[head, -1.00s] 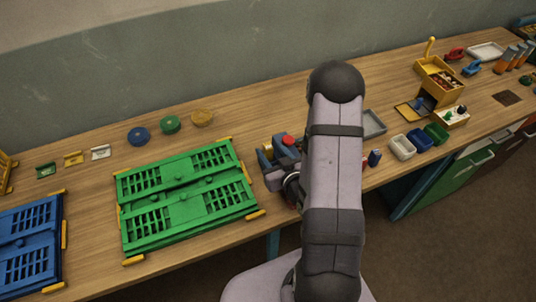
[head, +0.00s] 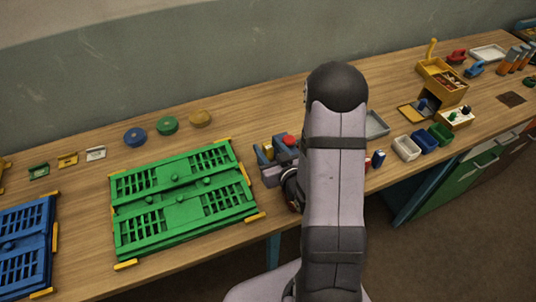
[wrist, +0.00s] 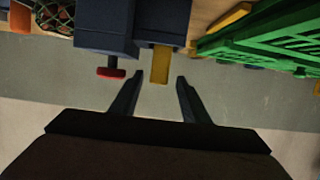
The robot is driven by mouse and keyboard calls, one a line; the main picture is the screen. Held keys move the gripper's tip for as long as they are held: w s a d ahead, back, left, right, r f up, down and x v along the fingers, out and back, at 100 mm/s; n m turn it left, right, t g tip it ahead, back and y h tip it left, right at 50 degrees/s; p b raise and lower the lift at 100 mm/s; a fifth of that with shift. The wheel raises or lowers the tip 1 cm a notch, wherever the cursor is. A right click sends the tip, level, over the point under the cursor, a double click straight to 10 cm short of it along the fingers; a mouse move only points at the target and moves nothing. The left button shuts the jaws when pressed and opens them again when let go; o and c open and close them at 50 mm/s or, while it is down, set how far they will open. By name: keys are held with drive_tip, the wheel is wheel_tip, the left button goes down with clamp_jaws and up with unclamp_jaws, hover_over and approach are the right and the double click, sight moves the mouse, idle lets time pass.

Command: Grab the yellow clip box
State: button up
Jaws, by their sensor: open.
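A yellow open box (head: 455,94) with small brownish items in it stands at the right of the table in the head view; it is the yellow box I see most plainly, but its contents are too small to name. A yellow bar (wrist: 160,64) on a dark blue device (wrist: 105,28) shows between and beyond the fingertips. I see no contact.
A green slatted crate (head: 180,190) lies left of my arm, a blue one (head: 25,245) further left. A device with a red knob (head: 289,140) stands beside my arm.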

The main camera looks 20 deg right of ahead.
sight(266, 143)
drive_tip(key=shift+p+x, duration=0.75)
drive_tip(key=shift+x, duration=0.15)
drive_tip(key=shift+p+x, duration=0.7)
drive_tip(key=shift+x, duration=1)
drive_tip(key=shift+d+f, duration=0.1)
drive_tip(key=shift+d, duration=0.05)
drive_tip(key=shift+c, duration=0.7)
clamp_jaws()
